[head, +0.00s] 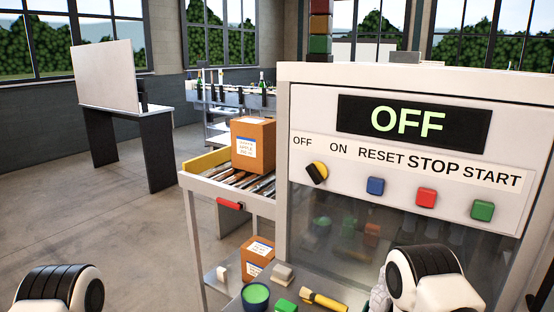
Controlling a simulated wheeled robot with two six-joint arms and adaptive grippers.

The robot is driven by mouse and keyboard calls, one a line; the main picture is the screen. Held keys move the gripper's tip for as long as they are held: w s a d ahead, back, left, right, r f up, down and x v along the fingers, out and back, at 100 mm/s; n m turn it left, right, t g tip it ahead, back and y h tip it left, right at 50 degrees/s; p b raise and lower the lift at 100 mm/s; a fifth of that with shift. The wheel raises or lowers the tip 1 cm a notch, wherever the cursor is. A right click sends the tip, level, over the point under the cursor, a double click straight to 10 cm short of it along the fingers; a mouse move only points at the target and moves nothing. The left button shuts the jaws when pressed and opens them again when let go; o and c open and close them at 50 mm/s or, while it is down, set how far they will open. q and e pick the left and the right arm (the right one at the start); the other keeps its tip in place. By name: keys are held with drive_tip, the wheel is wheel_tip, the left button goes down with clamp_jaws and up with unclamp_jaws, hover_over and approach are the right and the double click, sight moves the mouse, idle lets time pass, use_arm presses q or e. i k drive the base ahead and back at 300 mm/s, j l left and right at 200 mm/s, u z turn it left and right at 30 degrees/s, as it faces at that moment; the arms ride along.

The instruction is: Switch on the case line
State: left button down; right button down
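The case line's control panel (350,188) fills the right of the head view. Its display (413,122) reads OFF in green letters. A black and yellow rotary knob (316,172) sits below the OFF and ON labels, tilted toward OFF. To its right are a blue RESET button (375,186), a red STOP button (426,197) and a green START button (483,211). My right arm shows at the bottom right, below the STOP button. My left arm shows at the bottom left, away from the panel. The fingertips of both grippers are out of view.
A cardboard case (253,145) stands on the roller conveyor (246,182) left of the panel. Another case (257,257) sits lower down. Open floor lies left.

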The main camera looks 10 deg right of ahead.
sight(317, 171)
drive_tip(key=i+j+z, duration=0.1)
drive_tip(key=j, duration=0.25)
drive_tip(key=i+j, duration=0.15)
drive_tip(key=j, duration=0.25)
drive_tip(key=i+j+z, duration=0.15)
drive_tip(key=j, duration=0.2)
